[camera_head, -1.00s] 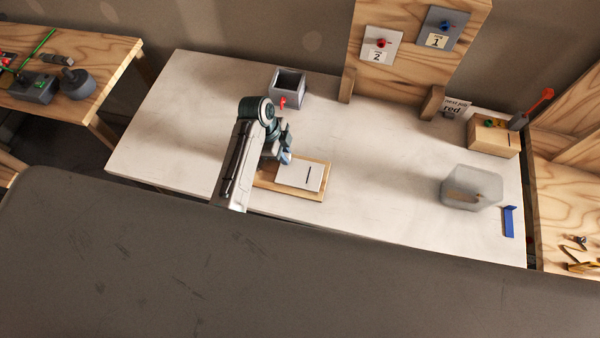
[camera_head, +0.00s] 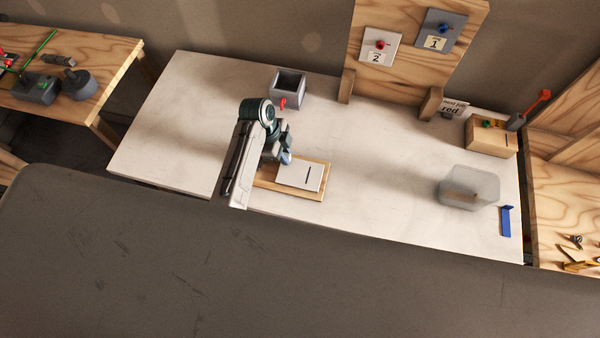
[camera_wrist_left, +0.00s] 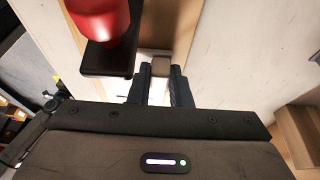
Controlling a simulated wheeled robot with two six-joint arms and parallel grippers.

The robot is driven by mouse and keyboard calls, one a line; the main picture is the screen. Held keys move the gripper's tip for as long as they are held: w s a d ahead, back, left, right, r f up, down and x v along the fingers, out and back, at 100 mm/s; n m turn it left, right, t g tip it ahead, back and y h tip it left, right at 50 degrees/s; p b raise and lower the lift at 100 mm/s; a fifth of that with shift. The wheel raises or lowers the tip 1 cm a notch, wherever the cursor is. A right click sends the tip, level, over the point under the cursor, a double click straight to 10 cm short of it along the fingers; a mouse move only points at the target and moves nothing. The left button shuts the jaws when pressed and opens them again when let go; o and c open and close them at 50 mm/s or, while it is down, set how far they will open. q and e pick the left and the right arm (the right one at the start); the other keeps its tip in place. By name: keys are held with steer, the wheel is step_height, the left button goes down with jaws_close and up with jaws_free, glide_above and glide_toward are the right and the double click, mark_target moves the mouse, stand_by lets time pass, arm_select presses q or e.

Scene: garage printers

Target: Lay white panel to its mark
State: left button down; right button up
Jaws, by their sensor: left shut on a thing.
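A white panel (camera_head: 299,175) with a short dark line near its right side lies on a wooden board (camera_head: 308,196) at the table's front edge. My left gripper (camera_head: 285,157) is at the panel's back left corner, low over the board. In the left wrist view its fingers (camera_wrist_left: 160,84) are shut on a small greyish-tan block (camera_wrist_left: 160,66). I cannot tell whether that block is fixed to the panel. A red rounded thing (camera_wrist_left: 100,18) on a dark plate is close to the fingers there. The arm hides the board's left part.
A grey open box (camera_head: 288,86) stands behind the gripper. An upright wooden board (camera_head: 411,70) carries a white plate (camera_head: 380,47) and a grey plate (camera_head: 440,32). A translucent bin (camera_head: 468,190) and blue bracket (camera_head: 505,221) are at right. The table's middle is clear.

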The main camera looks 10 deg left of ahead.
arm_select(q)
steer(key=shift+f, duration=0.25)
stand_by(0.5)
steer(key=c, duration=1.3)
jaws_free()
steer(key=shift+o, duration=0.2)
steer(key=shift+w+a+r, duration=0.1)
steer(key=shift+a+r, duration=0.05)
steer(key=shift+r, duration=0.2)
steer(key=b+v, duration=0.3)
steer(key=v, duration=0.7)
steer(key=shift+s, duration=0.25)
